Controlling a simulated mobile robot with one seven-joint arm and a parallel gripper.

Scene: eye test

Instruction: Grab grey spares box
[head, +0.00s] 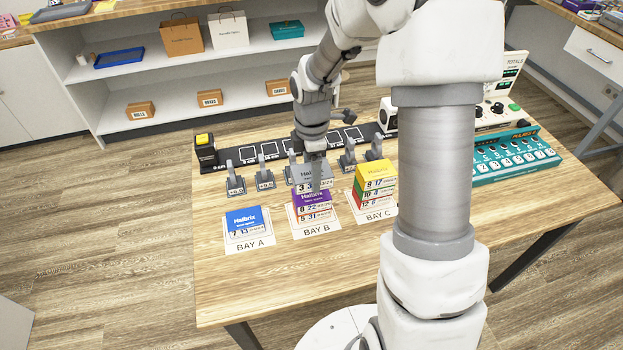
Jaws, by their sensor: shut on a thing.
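The grey spares box (302,178) is at the top of the stack in BAY B, near the middle of the table. My gripper (317,170) comes down from above and is shut on this box. My fingers hide part of its top and front. Below it are a purple box (312,202) and a red box (316,218). I cannot tell whether the grey box touches the purple one or is held just above it.
A blue box (243,218) lies in BAY A and a stack topped by a yellow box (376,173) stands in BAY C. Small grey levers (265,177) stand behind the bays. A teal panel (512,155) is at the right. The table's front (285,285) is clear.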

